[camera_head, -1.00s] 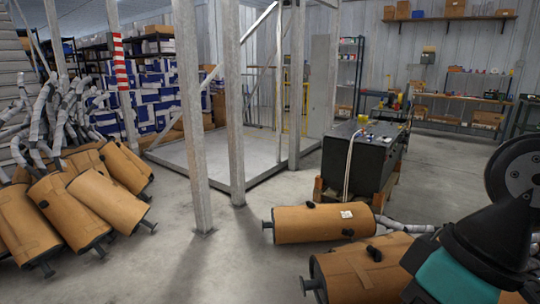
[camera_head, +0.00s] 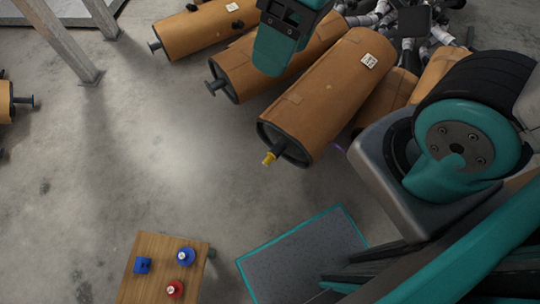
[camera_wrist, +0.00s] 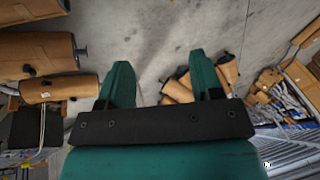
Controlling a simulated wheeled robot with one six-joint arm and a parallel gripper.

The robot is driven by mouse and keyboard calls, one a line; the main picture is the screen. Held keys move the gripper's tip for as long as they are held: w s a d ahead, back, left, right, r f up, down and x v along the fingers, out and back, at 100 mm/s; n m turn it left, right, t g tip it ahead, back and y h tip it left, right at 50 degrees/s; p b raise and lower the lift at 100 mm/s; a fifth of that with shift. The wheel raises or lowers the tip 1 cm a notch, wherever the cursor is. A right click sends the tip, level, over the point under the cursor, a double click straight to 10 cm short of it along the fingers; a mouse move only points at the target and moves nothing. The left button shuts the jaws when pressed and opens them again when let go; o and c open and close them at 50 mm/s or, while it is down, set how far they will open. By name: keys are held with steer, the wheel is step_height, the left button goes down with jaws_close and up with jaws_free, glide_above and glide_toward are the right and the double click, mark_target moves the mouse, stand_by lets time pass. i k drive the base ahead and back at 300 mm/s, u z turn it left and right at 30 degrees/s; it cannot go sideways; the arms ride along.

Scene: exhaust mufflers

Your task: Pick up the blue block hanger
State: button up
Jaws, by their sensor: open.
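A blue block hanger (camera_head: 143,265) sits on a small wooden table (camera_head: 148,290) at the bottom of the head view, near the table's left side. A round blue piece (camera_head: 186,257) stands to its right and a round red piece (camera_head: 175,288) lies to its lower right. My gripper (camera_wrist: 161,64) shows in the wrist view with its two teal fingers wide apart and nothing between them. It points across the floor toward mufflers, and the blue block hanger is not in that view.
A teal-edged dark panel (camera_head: 290,255) is right of the table. Grey posts (camera_head: 60,40) stand upper left.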

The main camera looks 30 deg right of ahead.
mark_target(142, 265)
steer(key=u, duration=0.95)
steer(key=i, duration=0.15)
steer(key=u, duration=1.9)
